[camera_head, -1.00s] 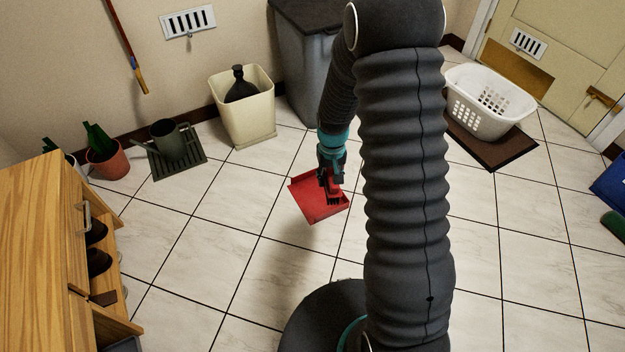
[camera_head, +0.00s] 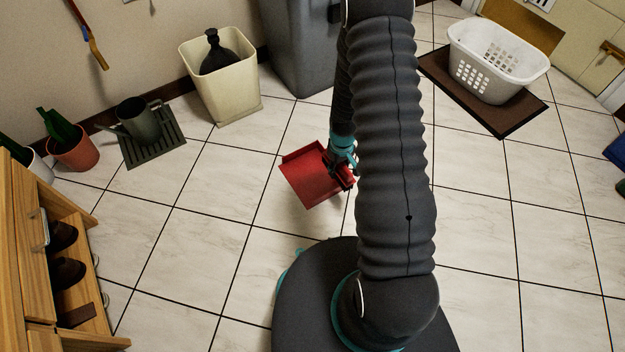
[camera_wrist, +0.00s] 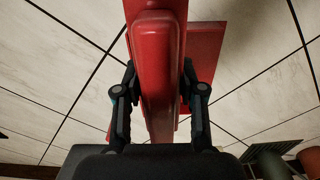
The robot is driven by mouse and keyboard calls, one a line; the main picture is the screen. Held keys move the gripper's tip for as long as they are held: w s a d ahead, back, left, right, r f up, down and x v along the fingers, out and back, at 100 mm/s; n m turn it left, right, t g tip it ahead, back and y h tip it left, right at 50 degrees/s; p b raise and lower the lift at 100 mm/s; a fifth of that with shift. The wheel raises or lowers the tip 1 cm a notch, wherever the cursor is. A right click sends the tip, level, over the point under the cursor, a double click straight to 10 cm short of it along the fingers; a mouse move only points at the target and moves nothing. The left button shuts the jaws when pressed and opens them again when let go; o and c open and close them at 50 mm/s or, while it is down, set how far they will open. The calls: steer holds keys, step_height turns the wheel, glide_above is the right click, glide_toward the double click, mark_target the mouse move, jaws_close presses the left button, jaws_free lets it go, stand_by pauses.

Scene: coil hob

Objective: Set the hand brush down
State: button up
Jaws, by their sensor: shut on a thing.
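The hand brush (camera_wrist: 158,65) is red, and its long body fills the middle of the wrist view. My gripper (camera_wrist: 159,85) is shut on it, with one finger on each side. A red dustpan (camera_head: 308,176) lies on the tiled floor in the head view. My gripper (camera_head: 345,170) is low over the dustpan's right side there. Part of the dustpan also shows behind the brush in the wrist view (camera_wrist: 207,50). In the head view the brush is mostly hidden by my gripper and arm. I cannot tell whether it touches the dustpan or floor.
A cream bin (camera_head: 222,92), a watering can (camera_head: 137,119) on a dark slatted mat (camera_head: 152,150) and a potted plant (camera_head: 73,149) line the wall. A wooden cabinet (camera_head: 25,250) stands left, a white basket (camera_head: 497,62) back right. Floor around the dustpan is clear.

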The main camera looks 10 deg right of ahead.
steer(key=shift+f, duration=0.55)
steer(key=w+a+f, duration=0.4)
steer(key=w, duration=0.1)
steer(key=w+a+f+b, duration=0.1)
steer(key=w+a+f, duration=0.1)
steer(key=w+a, duration=0.1)
steer(key=shift+w+a+f, duration=0.1)
steer(key=shift+w+f, duration=0.1)
steer(key=shift+f, duration=0.2)
steer(key=shift+f+b, duration=0.3)
steer(key=shift+f, duration=1.65)
steer(key=shift+f, duration=0.2)
steer(key=o, duration=1.2)
steer(key=shift+r, duration=0.15)
